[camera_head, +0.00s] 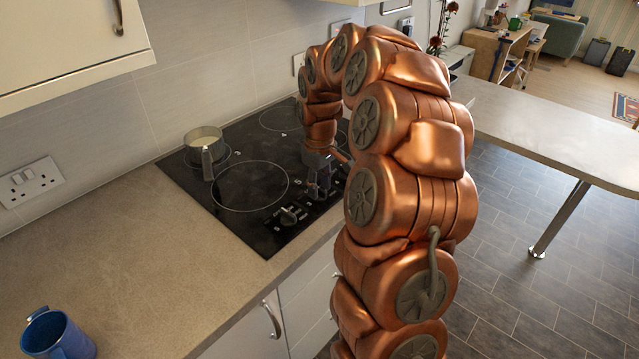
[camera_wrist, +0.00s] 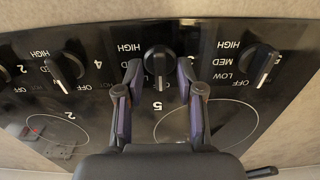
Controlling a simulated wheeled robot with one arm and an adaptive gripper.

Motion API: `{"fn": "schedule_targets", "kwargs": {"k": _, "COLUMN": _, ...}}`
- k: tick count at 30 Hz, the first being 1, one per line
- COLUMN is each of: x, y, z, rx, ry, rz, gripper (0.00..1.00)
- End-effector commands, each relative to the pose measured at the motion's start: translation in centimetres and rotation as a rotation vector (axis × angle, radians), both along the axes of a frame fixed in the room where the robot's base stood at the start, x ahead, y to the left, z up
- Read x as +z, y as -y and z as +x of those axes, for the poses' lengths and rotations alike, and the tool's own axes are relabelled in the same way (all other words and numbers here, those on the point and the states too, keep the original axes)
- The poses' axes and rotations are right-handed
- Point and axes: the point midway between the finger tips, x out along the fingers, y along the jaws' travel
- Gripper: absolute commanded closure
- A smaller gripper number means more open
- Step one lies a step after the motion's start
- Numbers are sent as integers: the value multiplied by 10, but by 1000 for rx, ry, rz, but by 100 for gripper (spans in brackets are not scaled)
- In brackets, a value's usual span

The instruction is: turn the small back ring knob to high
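The black hob (camera_head: 225,197) is set in the counter, with a row of black knobs along its front edge. In the wrist view the middle knob (camera_wrist: 159,62) sits between the two fingertips of my gripper (camera_wrist: 159,78), which are apart with a visible gap on each side. Its white mark points down in the picture; HIGH shows beside it, and a finger covers other labels. Other knobs are at left (camera_wrist: 66,67) and right (camera_wrist: 262,66), their marks toward OFF. My gripper (camera_head: 318,180) is low over the knob row in the head view. I cannot tell which knob serves the small back ring.
A pan (camera_head: 204,134) of pale contents stands at the hob's left, its handle toward the front. A blue mug (camera_head: 58,335) is on the near counter. A wall cabinet (camera_head: 60,40) overhangs at upper left.

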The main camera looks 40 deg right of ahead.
Motion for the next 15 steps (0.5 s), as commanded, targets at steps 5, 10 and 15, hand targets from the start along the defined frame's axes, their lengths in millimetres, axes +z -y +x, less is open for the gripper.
{"fn": "schedule_targets", "kwargs": {"k": 5, "x": -2, "y": 0, "z": 0, "rx": 0, "ry": -1, "rz": 1, "gripper": 62}}
{"fn": "schedule_targets", "kwargs": {"k": 10, "x": -2, "y": 0, "z": 0, "rx": 0, "ry": -1, "rz": 1, "gripper": 69}}
{"fn": "schedule_targets", "kwargs": {"k": 15, "x": -2, "y": 0, "z": 0, "rx": 0, "ry": -1, "rz": 1, "gripper": 86}}
